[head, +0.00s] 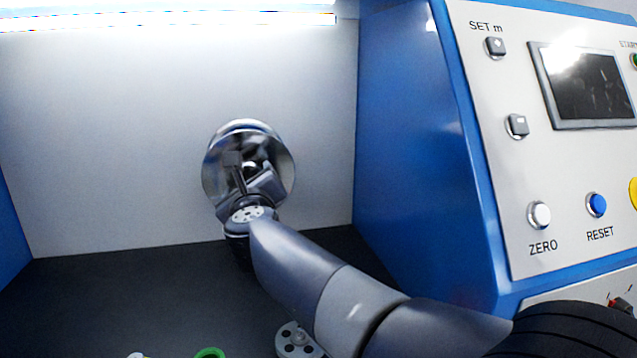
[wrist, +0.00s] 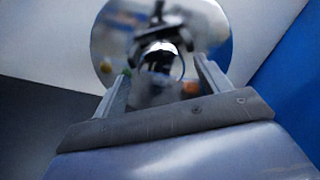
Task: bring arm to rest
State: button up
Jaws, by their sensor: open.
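My arm reaches forward across the dark floor of the blue-sided bay in the head view. My gripper (head: 240,168) is at its far end, in front of a shiny round metal disc (head: 278,160) on the pale back wall. In the wrist view my gripper (wrist: 168,75) has its two fingers apart, pointing at the same mirror-like disc (wrist: 106,50). A rounded metal hub shows between the fingers, partly blurred. I cannot tell whether the fingers touch it. My gripper and wrist hide part of the disc in the head view.
A blue-and-white control panel (head: 480,120) with a dark screen (head: 588,88) and buttons stands close on the right. A grey round part (head: 297,340) and a green ring (head: 210,353) lie at the front. The dark floor (head: 130,290) left of my arm is mostly clear.

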jog(key=shift+x, duration=0.9)
